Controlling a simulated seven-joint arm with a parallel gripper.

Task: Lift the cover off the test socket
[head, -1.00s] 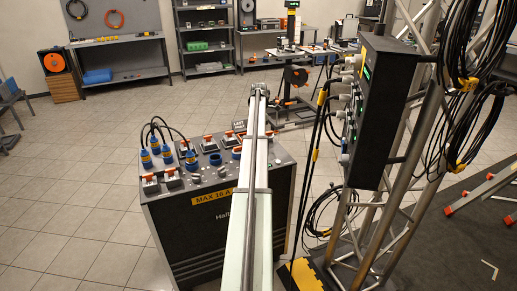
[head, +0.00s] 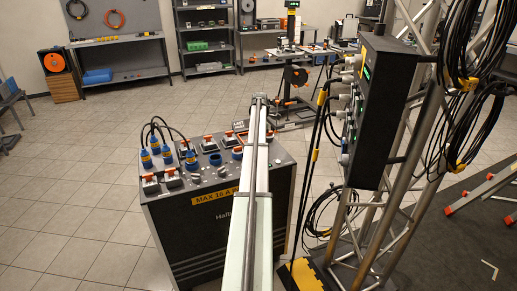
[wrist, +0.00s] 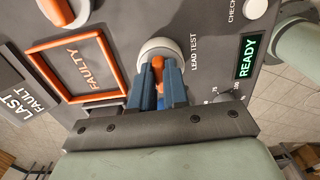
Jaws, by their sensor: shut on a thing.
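In the wrist view my gripper (wrist: 160,92) has its two blue fingers shut on an orange grip piece (wrist: 157,63). I take this piece to be part of the test socket's cover. It sits at a round white-grey ring (wrist: 149,47) beside the printed words LEAD TEST on the dark panel. The fingers hide much of the ring and what lies inside it. Whether the cover touches the socket or stands clear of it cannot be told. In the head view my arm hides the gripper and the socket.
An orange frame marked FAULTY (wrist: 80,72) lies left of the socket, and a lit READY display (wrist: 247,56) right of it. The console (head: 215,235) carries blue plugs (head: 167,154) and orange-topped switches. A truss with a black box (head: 378,115) and hanging cables stands to the right.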

